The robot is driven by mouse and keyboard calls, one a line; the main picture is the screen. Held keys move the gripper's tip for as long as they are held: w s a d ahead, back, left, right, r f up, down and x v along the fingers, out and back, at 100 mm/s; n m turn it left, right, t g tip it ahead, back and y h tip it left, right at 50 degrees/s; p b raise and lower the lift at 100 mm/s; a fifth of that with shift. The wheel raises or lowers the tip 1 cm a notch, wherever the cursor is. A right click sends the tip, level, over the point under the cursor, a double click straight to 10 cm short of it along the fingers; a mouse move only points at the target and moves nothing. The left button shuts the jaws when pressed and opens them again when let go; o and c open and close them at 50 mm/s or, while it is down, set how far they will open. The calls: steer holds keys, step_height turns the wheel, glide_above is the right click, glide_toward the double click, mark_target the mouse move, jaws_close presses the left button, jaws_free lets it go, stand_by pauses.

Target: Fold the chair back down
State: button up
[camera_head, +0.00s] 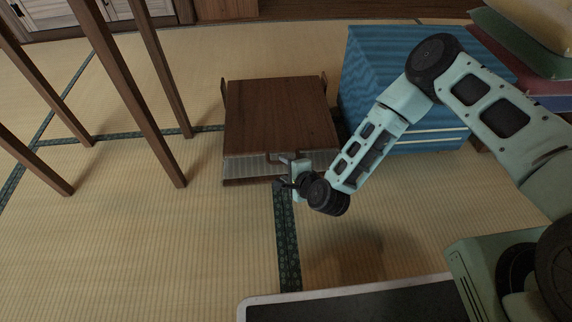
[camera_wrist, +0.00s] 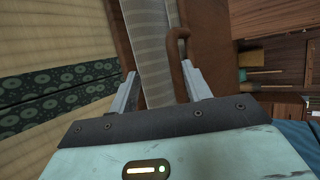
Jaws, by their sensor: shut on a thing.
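The chair (camera_head: 275,112) is a low dark brown wooden piece on the tatami at the centre of the head view. Its broad wooden panel faces up, and a pale striped face shows below its near edge. My gripper (camera_head: 287,172) is at the chair's near right edge, shut on part of it. In the wrist view, the fingers of my gripper (camera_wrist: 160,88) stand either side of a pale striped strip (camera_wrist: 152,45) and a brown hooked bar (camera_wrist: 178,60). Exactly which part is pinched is hard to tell.
A blue striped cabinet (camera_head: 375,70) stands right of the chair, close to it. Stacked coloured items (camera_head: 520,45) lie at the upper right. Slender brown wooden legs (camera_head: 125,90) stand at the left. Tatami (camera_head: 160,240) in front and to the left is clear.

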steer(key=shift+s+d+f, duration=0.3)
steer(key=shift+s+f, duration=0.15)
steer(key=p+v, duration=0.9)
steer(key=v, duration=0.8)
steer(key=shift+w+a+r+p, duration=0.15)
steer(key=shift+r+p, duration=0.25)
steer(key=shift+r, duration=0.05)
steer(key=shift+w+r, duration=0.1)
